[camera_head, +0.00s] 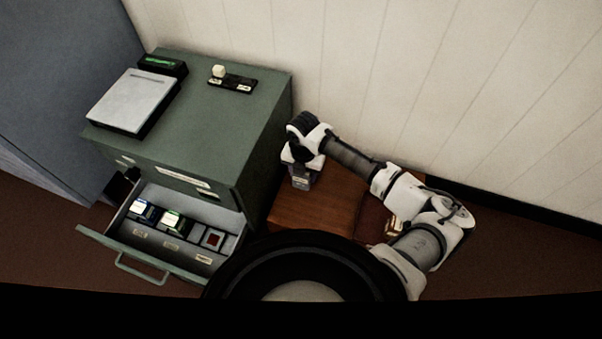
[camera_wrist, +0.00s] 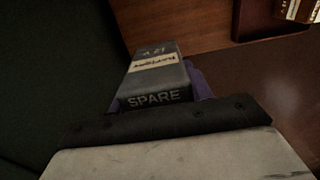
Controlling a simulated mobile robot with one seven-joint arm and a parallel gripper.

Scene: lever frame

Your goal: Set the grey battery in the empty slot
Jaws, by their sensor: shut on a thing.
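The grey battery (camera_wrist: 155,80), with a pale label and the word SPARE, is in my gripper (camera_wrist: 165,108) in the wrist view. In the head view my gripper (camera_head: 301,172) is over the brown wooden surface, right of the green cabinet, shut on the battery. The cabinet's open drawer (camera_head: 120,229) holds a row of slots. Two batteries, one with a blue-white top (camera_head: 144,211) and one with a green-white top (camera_head: 172,221), stand in the left slots. A slot with a reddish floor (camera_head: 213,239) at the right end looks empty.
A panelled wall (camera_head: 440,90) is behind my arm.

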